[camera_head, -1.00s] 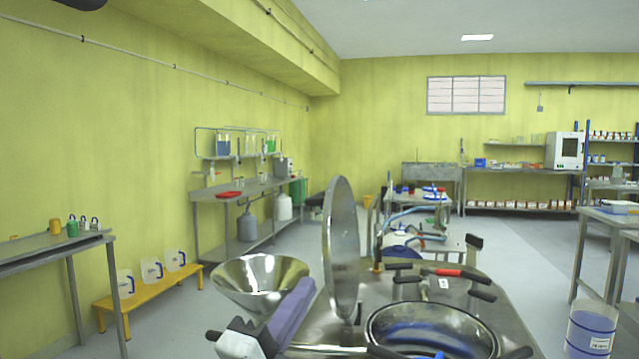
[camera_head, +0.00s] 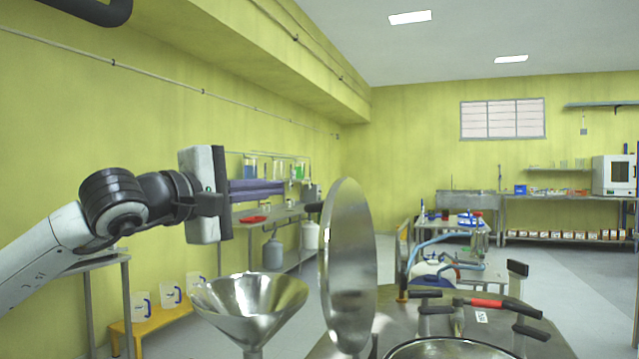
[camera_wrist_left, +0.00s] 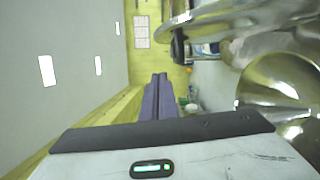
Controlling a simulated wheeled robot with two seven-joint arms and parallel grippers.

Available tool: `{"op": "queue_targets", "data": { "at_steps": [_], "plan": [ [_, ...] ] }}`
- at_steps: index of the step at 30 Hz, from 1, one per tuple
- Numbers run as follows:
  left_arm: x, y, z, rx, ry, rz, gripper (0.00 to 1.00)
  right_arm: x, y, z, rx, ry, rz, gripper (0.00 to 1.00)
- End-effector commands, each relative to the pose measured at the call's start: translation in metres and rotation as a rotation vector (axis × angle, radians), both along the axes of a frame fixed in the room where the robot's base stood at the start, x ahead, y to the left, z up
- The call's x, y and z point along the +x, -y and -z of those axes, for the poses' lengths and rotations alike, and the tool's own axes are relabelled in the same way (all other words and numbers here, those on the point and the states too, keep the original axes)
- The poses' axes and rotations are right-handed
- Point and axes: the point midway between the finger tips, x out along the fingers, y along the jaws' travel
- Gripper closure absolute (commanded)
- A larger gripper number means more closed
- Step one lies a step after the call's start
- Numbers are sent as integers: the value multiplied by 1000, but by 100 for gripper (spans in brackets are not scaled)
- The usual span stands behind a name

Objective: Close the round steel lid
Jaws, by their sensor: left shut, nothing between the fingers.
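The round steel lid (camera_head: 347,265) stands upright and open at the centre of the head view. The round reactor opening (camera_head: 450,348) is at its lower right, partly cut off by the frame. My left gripper (camera_head: 283,188) is raised to the left of the lid, above the steel funnel. Its purple fingers are shut and empty, apart from the lid in the picture. The shut fingers also show in the left wrist view (camera_wrist_left: 158,80). A curved steel edge at the top of that view may be the lid; I cannot tell. My right gripper is not in view.
A wide steel funnel (camera_head: 250,300) stands just left of the lid, below my left gripper. Black clamp handles, one with a red part (camera_head: 487,303), surround the opening. A side table (camera_head: 270,218) with glassware runs along the left wall. The air above the opening is clear.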

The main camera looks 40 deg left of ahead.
Motion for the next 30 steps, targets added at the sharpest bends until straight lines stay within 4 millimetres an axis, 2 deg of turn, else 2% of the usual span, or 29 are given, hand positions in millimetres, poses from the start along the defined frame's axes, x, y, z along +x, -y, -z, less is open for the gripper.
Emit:
{"op": "queue_targets", "data": {
  "at_steps": [1,3,11,12,18,30],
  "plan": [
    [11,1,-5,-7,0,5,100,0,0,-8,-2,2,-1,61],
    [26,2,-6,-8,-1,6,100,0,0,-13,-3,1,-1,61],
    [81,3,-6,-7,-1,6,100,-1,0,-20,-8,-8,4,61],
    [80,14,-6,-2,1,11,100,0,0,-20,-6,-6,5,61],
    [85,35,-7,-3,0,7,100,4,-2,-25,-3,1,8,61],
    [86,41,-7,-4,-1,4,100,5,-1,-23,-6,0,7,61]
  ]
}}
